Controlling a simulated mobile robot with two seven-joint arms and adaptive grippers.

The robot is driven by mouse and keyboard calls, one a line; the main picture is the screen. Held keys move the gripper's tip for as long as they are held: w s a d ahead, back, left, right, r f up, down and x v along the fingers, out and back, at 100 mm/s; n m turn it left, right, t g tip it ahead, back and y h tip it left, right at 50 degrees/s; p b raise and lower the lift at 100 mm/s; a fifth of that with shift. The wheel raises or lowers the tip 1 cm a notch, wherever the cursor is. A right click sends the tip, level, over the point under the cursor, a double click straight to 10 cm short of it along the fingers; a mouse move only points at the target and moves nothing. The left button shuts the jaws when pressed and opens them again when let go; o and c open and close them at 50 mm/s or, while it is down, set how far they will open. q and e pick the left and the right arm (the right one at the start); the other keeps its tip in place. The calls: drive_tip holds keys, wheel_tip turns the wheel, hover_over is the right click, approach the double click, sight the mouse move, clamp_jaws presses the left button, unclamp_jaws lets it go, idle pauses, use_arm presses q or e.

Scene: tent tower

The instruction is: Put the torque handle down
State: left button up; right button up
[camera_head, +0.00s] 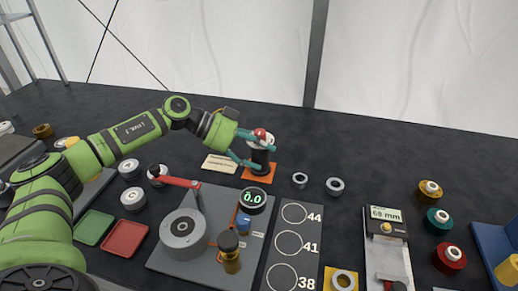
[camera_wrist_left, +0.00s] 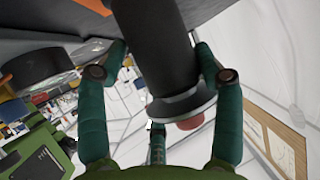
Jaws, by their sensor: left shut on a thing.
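The torque handle (camera_head: 260,159) is a black upright cylinder with a red part at its top. It stands at or just above the orange mat (camera_head: 246,175) in the middle of the table; I cannot tell whether its base touches. My left gripper (camera_head: 257,147) has its teal fingers around the upper handle, shut on it. In the left wrist view the black handle (camera_wrist_left: 160,45) fills the space between the two fingers, with a grey collar and red end below. My right gripper is not in view.
A cream card (camera_head: 219,164) lies left of the mat, and two metal rings (camera_head: 300,180) (camera_head: 335,186) lie right. A grey fixture (camera_head: 161,258) with a red lever (camera_head: 180,182) and a 0.0 display (camera_head: 253,199) stands in front. Dark table behind the mat is free.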

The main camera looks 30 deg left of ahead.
use_arm(q)
drive_tip(key=shift+r, duration=0.1)
drive_tip(key=o, duration=1.4)
drive_tip(key=shift+c, duration=0.2)
drive_tip(key=shift+o, duration=0.7)
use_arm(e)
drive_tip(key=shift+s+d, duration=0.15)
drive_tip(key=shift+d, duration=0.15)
use_arm(q)
drive_tip(key=b+v, duration=0.1)
drive_tip(key=v, duration=1.1)
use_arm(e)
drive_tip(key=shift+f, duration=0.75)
use_arm(q)
drive_tip(key=shift+d, duration=0.1)
